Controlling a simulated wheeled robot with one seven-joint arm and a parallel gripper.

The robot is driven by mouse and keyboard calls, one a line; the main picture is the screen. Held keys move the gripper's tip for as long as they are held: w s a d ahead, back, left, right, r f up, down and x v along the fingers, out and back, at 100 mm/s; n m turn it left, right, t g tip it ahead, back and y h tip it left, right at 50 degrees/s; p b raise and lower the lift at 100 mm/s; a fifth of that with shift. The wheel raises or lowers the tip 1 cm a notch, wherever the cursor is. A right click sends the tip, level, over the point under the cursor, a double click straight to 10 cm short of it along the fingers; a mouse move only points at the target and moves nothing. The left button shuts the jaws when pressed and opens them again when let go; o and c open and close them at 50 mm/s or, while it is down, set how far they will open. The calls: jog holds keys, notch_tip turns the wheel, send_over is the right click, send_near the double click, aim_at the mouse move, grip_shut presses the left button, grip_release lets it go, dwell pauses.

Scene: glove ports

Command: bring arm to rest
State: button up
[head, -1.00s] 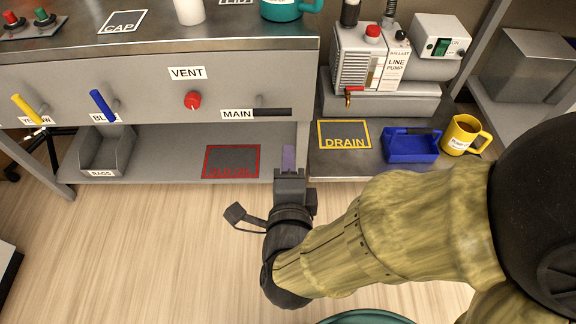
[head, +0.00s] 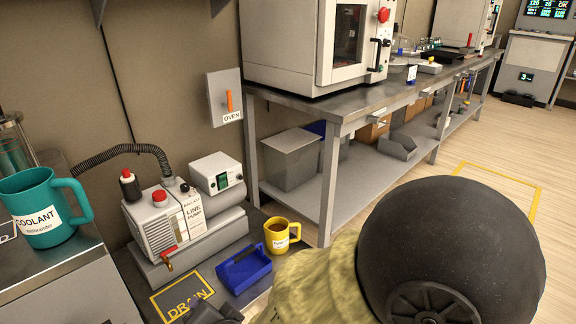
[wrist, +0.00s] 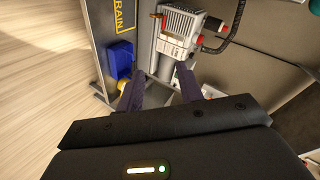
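My gripper (wrist: 157,80) shows in the wrist view with its two purple-grey fingers apart and nothing between them. It points toward the low shelf with the pump and the blue tray. In the head view my arm fills the bottom middle, with its sleeve and large black joint. A dark piece of my arm's end shows at the bottom edge, and the fingertips are not visible there.
A line pump (head: 165,225), a blue tray (head: 243,270) and a yellow mug (head: 281,236) sit on the low shelf by the DRAIN outline (head: 182,298). A teal coolant mug (head: 42,208) stands left. An oven bench (head: 335,112) is behind. Open floor (head: 455,165) lies right.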

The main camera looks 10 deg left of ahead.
jog(key=w+d+r+n+g+h+p, duration=0.2)
jog(key=w+d+h+p, duration=0.15)
jog(key=d, duration=0.95)
jog(key=w+d+r+n+g+h+p, duration=0.1)
jog(key=w+d+r+h+p, duration=0.3)
jog(key=d, duration=0.9)
jog(key=s+d+g+p, duration=0.2)
jog(key=s+d+g, duration=0.1)
jog(key=d, duration=0.7)
jog(key=w+a+p+v, duration=0.1)
jog(key=w+p+v, duration=0.1)
jog(key=p+v, duration=1)
jog(key=w+a+r+p+v, duration=0.1)
jog(key=w+p+v, duration=0.2)
jog(key=p+v, duration=0.9)
jog(key=w+a+r+p+v, duration=0.1)
jog(key=w+p+v, duration=0.1)
jog(key=p+v, duration=1)
jog(key=shift+d+r+n+h+p, duration=0.3)
jog(key=shift+n+h+p, duration=0.15)
jog(key=shift+p, duration=0.15)
jog(key=shift+w+f, duration=0.1)
